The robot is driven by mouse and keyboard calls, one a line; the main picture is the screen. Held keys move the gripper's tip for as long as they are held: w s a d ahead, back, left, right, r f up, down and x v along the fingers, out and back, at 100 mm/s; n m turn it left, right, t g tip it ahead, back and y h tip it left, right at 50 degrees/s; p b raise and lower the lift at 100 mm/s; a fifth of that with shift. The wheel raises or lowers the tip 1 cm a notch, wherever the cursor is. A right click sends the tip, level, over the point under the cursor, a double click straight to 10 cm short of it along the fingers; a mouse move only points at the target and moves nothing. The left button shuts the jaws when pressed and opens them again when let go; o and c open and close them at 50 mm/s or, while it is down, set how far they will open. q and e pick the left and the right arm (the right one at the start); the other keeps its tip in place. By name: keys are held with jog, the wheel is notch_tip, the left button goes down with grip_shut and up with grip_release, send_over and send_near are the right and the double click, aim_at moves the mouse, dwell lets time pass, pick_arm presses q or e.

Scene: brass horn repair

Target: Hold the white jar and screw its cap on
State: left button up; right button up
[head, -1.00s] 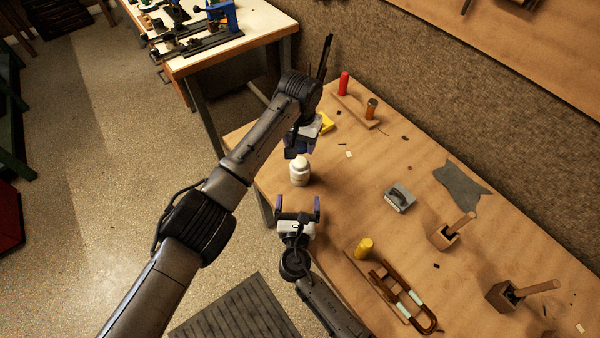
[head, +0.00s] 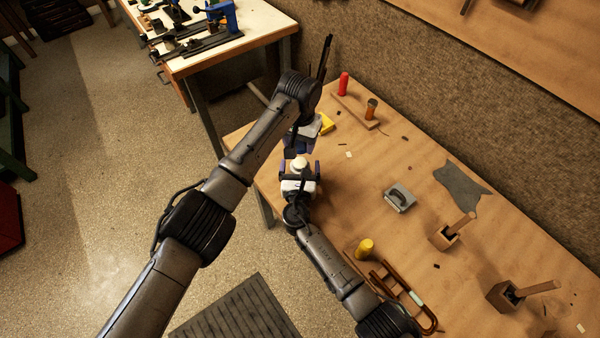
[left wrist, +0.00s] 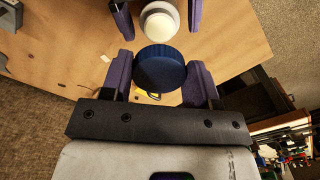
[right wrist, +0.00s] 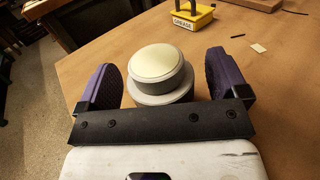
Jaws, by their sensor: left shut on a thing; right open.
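The white jar (head: 299,163) stands upright on the wooden bench near its left edge. Its pale round top shows in the left wrist view (left wrist: 159,22) and the right wrist view (right wrist: 160,68), with no cap on it. My right gripper (right wrist: 160,64) is open, with one purple finger on each side of the jar and visible gaps between. My left gripper (left wrist: 160,66) is shut on a dark blue round cap (left wrist: 160,70). In the head view my left gripper (head: 303,139) is just behind the jar, and the cap is hidden there.
A yellow grease box (right wrist: 190,20) sits behind the jar. A wooden rack (head: 356,112) with a red-handled tool stands farther back.

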aim_at(300, 164)
jog(key=shift+w, duration=0.15)
jog(key=c, duration=1.3)
pick_arm(q)
jog(key=shift+s+f, duration=0.15)
jog(key=shift+f, duration=2.4)
pick_arm(e)
jog(key=shift+c, duration=0.3)
